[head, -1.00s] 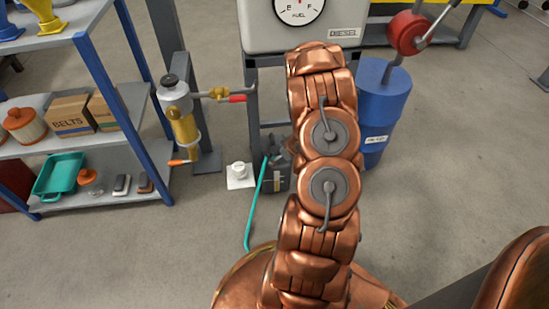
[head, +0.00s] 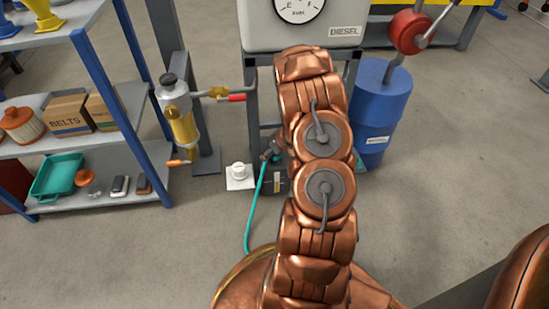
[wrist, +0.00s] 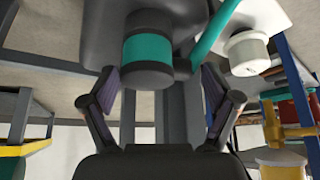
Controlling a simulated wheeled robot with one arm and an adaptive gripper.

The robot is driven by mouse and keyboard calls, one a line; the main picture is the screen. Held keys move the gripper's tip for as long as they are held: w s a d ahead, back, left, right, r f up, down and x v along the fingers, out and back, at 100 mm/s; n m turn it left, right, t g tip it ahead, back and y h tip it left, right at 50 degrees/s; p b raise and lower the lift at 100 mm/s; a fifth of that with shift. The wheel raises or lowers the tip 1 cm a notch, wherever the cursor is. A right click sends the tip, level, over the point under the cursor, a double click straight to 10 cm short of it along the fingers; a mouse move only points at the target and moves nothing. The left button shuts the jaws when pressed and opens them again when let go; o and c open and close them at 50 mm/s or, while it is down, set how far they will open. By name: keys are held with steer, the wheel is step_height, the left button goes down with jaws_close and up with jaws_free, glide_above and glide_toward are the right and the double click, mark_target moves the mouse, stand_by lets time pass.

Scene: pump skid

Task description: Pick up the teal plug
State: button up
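The teal plug (wrist: 147,62) shows large in the wrist view, a round dark piece with a broad teal band. It sits at the dark unit, left of the teal hose (wrist: 212,38). My gripper (wrist: 162,98) is open, with one dark finger on each side and the plug ahead between them, a little left of centre. I see no contact. In the head view the gripper (head: 271,150) shows small at the left edge of my arm, above the dark unit (head: 275,182); my arm hides much of that area.
A white cap (head: 238,171) on a white plate stands left of the dark unit. A yellow cylinder with a crank (head: 178,112) and a shelf (head: 105,190) stand further left. A blue drum (head: 380,105) is right of my arm. A grey diesel tank (head: 300,35) stands behind.

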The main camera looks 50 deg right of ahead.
steer(key=c, duration=1.1)
steer(key=shift+r+p, duration=0.45)
steer(key=shift+r, duration=0.1)
step_height(320, 180, up, 3)
steer(key=shift+f+p, duration=0.1)
steer(key=shift+p, duration=1.05)
steer(key=s+a+p, duration=0.2)
steer(key=s+a, duration=0.2)
steer(key=a, duration=0.2)
steer(key=s+a+r+p, duration=0.1)
steer(key=s+a+p, duration=0.2)
steer(key=a, duration=0.4)
steer(key=shift+s+a, duration=0.25)
steer(key=shift+s, duration=0.5)
